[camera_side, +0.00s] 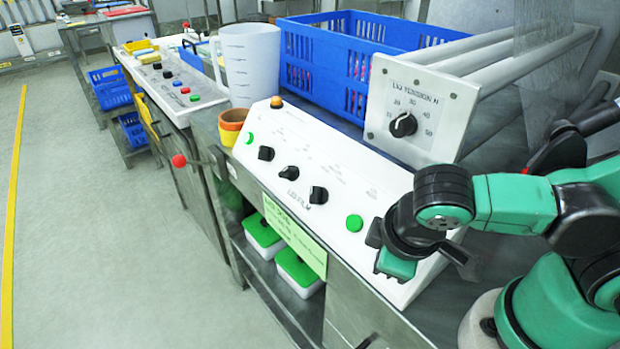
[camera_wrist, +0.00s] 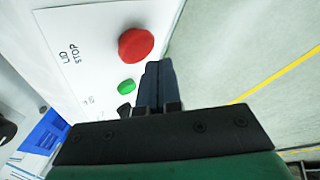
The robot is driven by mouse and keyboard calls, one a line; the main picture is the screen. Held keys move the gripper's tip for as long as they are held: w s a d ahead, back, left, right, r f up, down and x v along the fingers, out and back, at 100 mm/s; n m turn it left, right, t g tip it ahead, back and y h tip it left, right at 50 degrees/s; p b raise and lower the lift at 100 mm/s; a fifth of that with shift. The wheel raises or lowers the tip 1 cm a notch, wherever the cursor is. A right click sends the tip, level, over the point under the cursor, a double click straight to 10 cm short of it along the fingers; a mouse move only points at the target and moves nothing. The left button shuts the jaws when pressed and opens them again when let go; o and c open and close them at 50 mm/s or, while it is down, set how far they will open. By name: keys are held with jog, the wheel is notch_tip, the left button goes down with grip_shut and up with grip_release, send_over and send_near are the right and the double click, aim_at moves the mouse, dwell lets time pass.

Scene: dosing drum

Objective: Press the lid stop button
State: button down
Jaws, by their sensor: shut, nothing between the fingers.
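The lid stop button (camera_wrist: 136,45) is a round red button on a white panel face, with "LID STOP" printed beside it in the wrist view. In the side view it is hidden behind my gripper (camera_side: 466,264), which is over the right end of the white "LID FILM" panel (camera_side: 330,147). In the wrist view my gripper (camera_wrist: 155,72) is shut and empty, its dark fingertips just below and right of the red button. I cannot tell the height of the fingertips above the panel.
A green button (camera_wrist: 127,86) is close to the fingertips; it also shows in the side view (camera_side: 354,222). Several black knobs (camera_side: 290,173) run along the panel. Behind are the lid tension box (camera_side: 425,105), a blue crate (camera_side: 350,62) and a jug (camera_side: 250,60).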

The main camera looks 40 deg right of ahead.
jog(key=shift+d, duration=0.15)
jog(key=shift+d+f, duration=0.2)
jog(key=shift+f, duration=0.05)
jog(key=shift+d+f, duration=0.25)
jog(key=shift+d, duration=0.1)
dwell(0.9)
jog(key=shift+a+r, duration=0.1)
jog(key=shift+a, duration=0.05)
jog(key=shift+a+r, duration=0.4)
jog(key=shift+a, duration=0.15)
jog(key=shift+a+r, duration=0.75)
jog(key=shift+a, duration=0.3)
jog(key=shift+a+r, duration=0.7)
jog(key=shift+a, duration=0.3)
